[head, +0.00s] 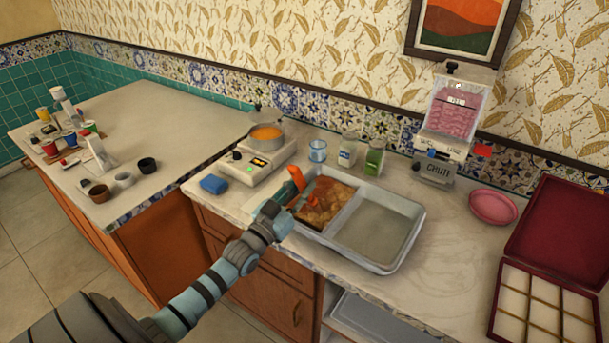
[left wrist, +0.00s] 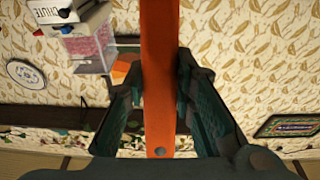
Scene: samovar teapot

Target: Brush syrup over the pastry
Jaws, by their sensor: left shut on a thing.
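The pastry (head: 325,207) is brown and lies in the left compartment of a grey metal tray (head: 418,222). My left gripper (head: 290,201) is shut on the orange brush (head: 297,178) at the left edge of the tray. The orange handle (left wrist: 158,75) runs between both fingers in the left wrist view. The brush's lower end shows over the pastry, but I cannot tell whether it touches. A small pot (head: 267,141) with orange liquid stands on a white burner unit (head: 254,165). My right gripper is not in view.
A blue cloth (head: 214,185) lies left of the tray. A glass (head: 318,151) and jars (head: 348,152) stand behind it. A chute dispenser (head: 452,115), a pink plate (head: 493,206) and an open red box (head: 560,230) are to the right. The tray's right compartment is empty.

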